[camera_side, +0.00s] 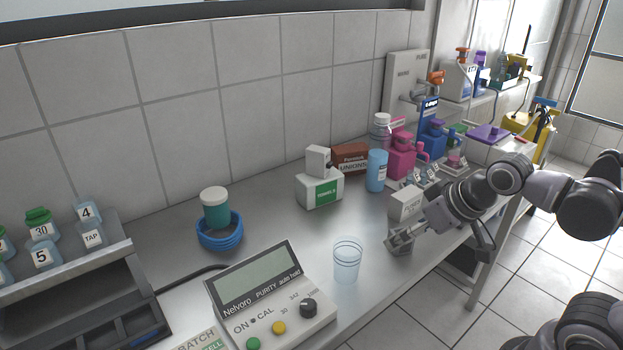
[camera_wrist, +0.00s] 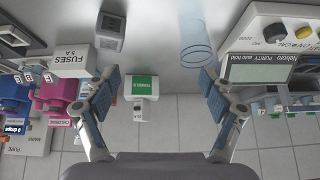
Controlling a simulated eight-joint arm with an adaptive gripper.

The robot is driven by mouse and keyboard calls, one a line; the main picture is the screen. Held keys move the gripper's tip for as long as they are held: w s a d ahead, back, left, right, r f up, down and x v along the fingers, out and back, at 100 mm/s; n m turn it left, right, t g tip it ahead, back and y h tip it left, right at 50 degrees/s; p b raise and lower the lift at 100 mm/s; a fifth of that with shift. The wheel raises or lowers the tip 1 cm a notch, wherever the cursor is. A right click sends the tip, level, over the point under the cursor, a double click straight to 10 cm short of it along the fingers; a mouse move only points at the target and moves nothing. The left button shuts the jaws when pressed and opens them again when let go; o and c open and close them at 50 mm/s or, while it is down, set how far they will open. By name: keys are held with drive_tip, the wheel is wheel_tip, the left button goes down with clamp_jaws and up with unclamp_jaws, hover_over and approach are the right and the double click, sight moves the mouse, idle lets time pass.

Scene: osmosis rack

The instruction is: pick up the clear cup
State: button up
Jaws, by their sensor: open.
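The clear cup (camera_side: 347,260) stands upright on the grey bench, to the right of the purity meter in the side view. In the wrist view the cup (camera_wrist: 194,42) shows near the top, close to the right finger and beyond the fingertips. My gripper (camera_side: 397,241) is low over the bench, to the right of the cup and apart from it. In the wrist view my gripper (camera_wrist: 160,78) has its two fingers spread wide with nothing between them.
The purity meter (camera_side: 270,300) stands left of the cup. A white fuses box (camera_side: 405,204) is right behind my gripper. A towels box (camera_side: 320,190), a blue bottle (camera_side: 377,170) and a teal jar (camera_side: 215,208) in a blue coil stand farther back. Bench between cup and towels box is clear.

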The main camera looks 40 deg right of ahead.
drive_tip(key=w+a+r+m+g, duration=0.2)
drive_tip(key=w+a+m+g, duration=0.1)
drive_tip(key=w+m, duration=0.15)
drive_tip(key=m+g, duration=0.4)
drive_tip(key=m, duration=0.3)
approach(347, 262)
drive_tip(key=w+d, duration=0.2)
drive_tip(key=shift+n, duration=0.25)
drive_tip(key=shift+d+f, duration=0.1)
drive_tip(key=shift+f, duration=5.25)
drive_tip(key=shift+c, duration=0.3)
drive_tip(key=c, duration=0.9)
